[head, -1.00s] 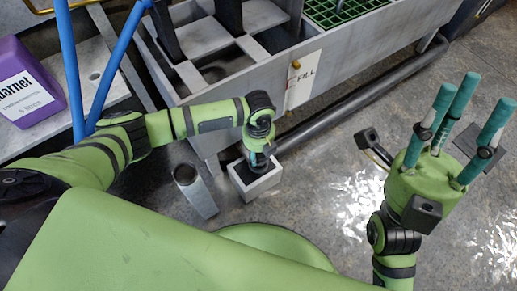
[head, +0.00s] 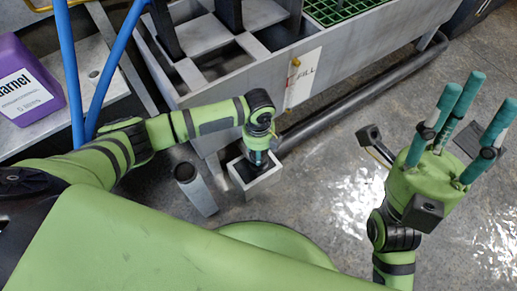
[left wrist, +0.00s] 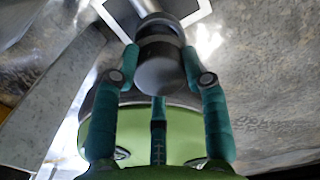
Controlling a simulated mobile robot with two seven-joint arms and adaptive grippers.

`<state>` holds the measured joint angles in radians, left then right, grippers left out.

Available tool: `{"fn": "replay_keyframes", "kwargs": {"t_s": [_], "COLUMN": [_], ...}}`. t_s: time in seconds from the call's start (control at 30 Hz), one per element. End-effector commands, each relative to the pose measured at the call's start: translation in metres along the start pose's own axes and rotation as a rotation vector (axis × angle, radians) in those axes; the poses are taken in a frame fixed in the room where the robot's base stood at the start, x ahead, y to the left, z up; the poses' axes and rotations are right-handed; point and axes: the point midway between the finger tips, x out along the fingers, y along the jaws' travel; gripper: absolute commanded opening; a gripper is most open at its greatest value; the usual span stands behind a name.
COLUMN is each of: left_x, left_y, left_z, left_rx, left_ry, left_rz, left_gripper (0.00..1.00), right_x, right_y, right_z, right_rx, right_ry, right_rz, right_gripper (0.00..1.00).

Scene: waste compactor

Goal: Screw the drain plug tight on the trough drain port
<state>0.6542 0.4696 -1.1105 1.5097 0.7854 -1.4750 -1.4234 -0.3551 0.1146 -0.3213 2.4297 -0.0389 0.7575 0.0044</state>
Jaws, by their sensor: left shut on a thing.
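My left gripper (left wrist: 160,75) is shut on a dark grey cylindrical piece, which appears to be the drain plug (left wrist: 160,65). A narrower grey neck and collar show beyond the plug; I cannot tell if it is seated on the drain port. In the head view my left gripper (head: 257,158) points down beside the trough (head: 240,110), above a pale square-rimmed box (head: 262,186). The arm hides the plug and port there. My right gripper (head: 465,110) points up at the right, its fingers spread and empty.
A grey cylinder-topped stand (head: 196,190) is left of the box.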

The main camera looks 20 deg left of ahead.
Motion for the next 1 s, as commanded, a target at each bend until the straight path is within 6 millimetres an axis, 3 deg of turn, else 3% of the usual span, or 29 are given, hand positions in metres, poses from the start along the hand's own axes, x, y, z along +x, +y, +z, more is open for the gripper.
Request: {"fn": "replay_keyframes", "kwargs": {"t_s": [1.0], "left_x": [0.0000], "left_y": [-0.0001], "left_z": [0.0000], "left_rx": [0.003], "left_ry": [0.000], "left_rz": [-0.001], "left_gripper": [0.14], "right_x": [0.0081], "right_y": [-0.0001], "right_z": [-0.0029], "right_rx": [0.001], "right_ry": [0.000], "right_rz": [0.000], "right_gripper": [0.40]}}
